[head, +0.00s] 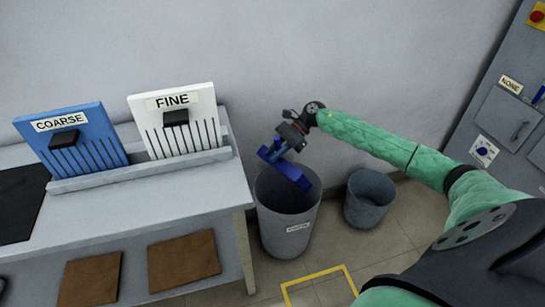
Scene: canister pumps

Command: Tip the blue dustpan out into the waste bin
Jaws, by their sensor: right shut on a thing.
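The blue dustpan (291,176) is held over the mouth of the grey waste bin (286,233), tilted with its pan end down toward the opening. My right gripper (283,143) is shut on the dustpan at its upper end, above the bin's back rim. The bin stands on the floor right of the table and carries a small label too blurred to read. The inside of the bin is partly hidden behind the dustpan, and I cannot see whether anything lies in the pan. My left gripper is not in view.
A smaller grey bucket (368,203) stands right of the bin. The grey table (205,190) at left holds a blue COARSE panel (85,157) and a white FINE panel (190,142) in a rack. A grey cabinet (490,110) is at far right. Yellow tape (318,275) marks the floor.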

